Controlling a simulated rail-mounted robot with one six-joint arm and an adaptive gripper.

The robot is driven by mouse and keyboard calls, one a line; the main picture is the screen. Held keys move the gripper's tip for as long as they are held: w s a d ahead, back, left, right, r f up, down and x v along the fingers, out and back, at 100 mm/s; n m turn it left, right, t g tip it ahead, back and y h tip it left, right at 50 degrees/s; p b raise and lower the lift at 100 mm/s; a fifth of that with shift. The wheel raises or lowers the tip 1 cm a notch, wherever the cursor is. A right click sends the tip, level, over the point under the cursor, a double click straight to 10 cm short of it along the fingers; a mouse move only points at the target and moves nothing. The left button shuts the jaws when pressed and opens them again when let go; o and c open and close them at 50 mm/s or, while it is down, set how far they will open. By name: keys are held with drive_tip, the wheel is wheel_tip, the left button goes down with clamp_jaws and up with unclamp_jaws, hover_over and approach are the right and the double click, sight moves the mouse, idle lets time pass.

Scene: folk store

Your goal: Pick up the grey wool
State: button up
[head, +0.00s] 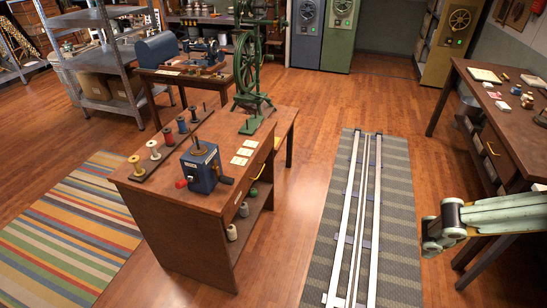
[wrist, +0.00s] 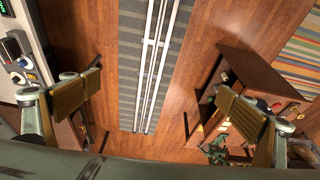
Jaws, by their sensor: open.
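I cannot single out the grey wool for certain. Two pale greyish spools or balls (head: 232,232) sit on the low shelf of the wooden workbench in the head view, one behind the other; they are small there. A row of spools in yellow, white, red and dark colours stands on a rack (head: 145,172) on top of that bench. My gripper (wrist: 155,100) is open and empty in the wrist view, its two padded fingers wide apart, high above the floor and touching nothing. In the head view my arm is at the right edge, well away from the bench.
A blue crank machine (head: 201,168) and a green spinning wheel (head: 250,75) stand at the bench. Floor rails (head: 352,230) run along a grey mat. A table (head: 500,125) with small goods stands at the right. A striped rug (head: 70,230) lies left.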

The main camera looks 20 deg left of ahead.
idle(0.3)
drive_tip(key=c, duration=2)
drive_tip(key=shift+c, duration=0.2)
